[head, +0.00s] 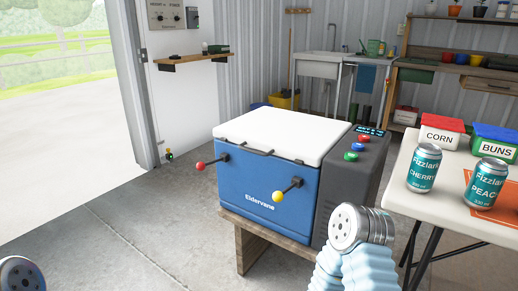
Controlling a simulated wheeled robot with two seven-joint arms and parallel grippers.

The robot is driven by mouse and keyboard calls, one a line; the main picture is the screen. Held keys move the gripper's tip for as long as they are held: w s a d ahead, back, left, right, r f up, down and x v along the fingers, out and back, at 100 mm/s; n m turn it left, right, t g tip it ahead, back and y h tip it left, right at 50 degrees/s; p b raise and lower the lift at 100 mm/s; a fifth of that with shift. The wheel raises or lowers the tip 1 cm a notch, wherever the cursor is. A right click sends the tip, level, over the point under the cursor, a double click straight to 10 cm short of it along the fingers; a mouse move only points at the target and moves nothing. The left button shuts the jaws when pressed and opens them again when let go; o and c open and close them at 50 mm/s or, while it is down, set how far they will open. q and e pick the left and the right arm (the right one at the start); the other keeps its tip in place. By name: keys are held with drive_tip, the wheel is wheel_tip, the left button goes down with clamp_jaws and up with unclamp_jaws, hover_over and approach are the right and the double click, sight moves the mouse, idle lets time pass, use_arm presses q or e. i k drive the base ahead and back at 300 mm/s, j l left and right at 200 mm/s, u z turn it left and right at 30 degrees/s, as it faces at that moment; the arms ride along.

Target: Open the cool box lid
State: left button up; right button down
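The cool box (262,195) is blue with the name "Eldervane" on its front and stands on a low wooden stand. Its white lid (283,133) lies flat and shut on top. A dark side unit carries a small display (370,130) and red (364,139), blue (358,147) and green (351,156) buttons. Only parts of my arms show, at the lower left and lower middle right; neither gripper is in view.
A sink (318,68) and a shelved bench stand behind. The floor left of the box is clear.

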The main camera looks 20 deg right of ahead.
sight(302, 138)
drive_tip(key=i+j, duration=0.25)
drive_tip(key=i+j+z, duration=0.45)
drive_tip(key=j+z, duration=0.15)
drive_tip(key=i+j+z, duration=0.15)
drive_tip(key=j+z, duration=0.15)
drive_tip(key=j, duration=0.25)
